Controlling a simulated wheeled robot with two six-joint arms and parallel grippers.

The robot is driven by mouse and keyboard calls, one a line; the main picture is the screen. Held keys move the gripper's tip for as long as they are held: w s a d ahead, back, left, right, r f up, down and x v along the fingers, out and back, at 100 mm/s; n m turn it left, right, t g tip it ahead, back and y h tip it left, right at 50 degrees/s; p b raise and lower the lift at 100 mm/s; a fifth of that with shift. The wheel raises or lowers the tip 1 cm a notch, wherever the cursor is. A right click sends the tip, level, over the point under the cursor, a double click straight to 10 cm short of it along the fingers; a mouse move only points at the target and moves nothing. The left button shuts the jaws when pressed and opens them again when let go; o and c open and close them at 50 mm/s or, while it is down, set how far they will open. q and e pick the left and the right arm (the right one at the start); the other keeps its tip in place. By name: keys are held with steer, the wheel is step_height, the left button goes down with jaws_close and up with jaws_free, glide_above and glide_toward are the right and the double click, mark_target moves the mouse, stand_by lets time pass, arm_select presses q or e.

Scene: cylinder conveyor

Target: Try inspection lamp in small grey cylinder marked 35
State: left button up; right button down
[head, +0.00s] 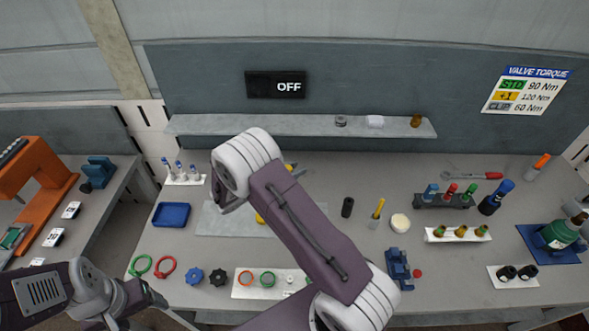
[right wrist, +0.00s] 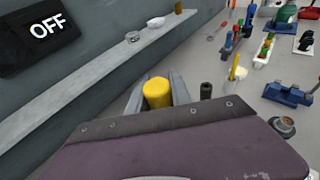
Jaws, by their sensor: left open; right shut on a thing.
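My right gripper (right wrist: 158,88) is shut on a yellow cylinder (right wrist: 158,93), whose round end shows between the two fingers. In the head view my right forearm hides most of that gripper, and a bit of yellow (head: 260,219) shows at the forearm's edge. My left gripper (head: 150,296) is open and empty at the table's front left. I cannot make out a grey cylinder marked 35. A small grey ring-shaped piece (head: 340,121) stands on the shelf, with no readable mark. I cannot tell which thing is the inspection lamp.
The wall sign (head: 275,85) reads OFF. The shelf (head: 220,125) also holds a brown cylinder (head: 415,121). A black cylinder (head: 347,207) stands right of my forearm. A blue tray (head: 171,215), knobs and rings lie at left. Racks and bottles fill the right side.

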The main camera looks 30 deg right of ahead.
steer(key=shift+f+b, duration=1.05)
steer(key=shift+f, duration=0.3)
steer(key=shift+r, duration=0.15)
stand_by(0.3)
step_height(320, 180, up, 10)
steer(key=p, duration=0.7)
steer(key=shift+p, duration=0.35)
stand_by(0.4)
stand_by(1.0)
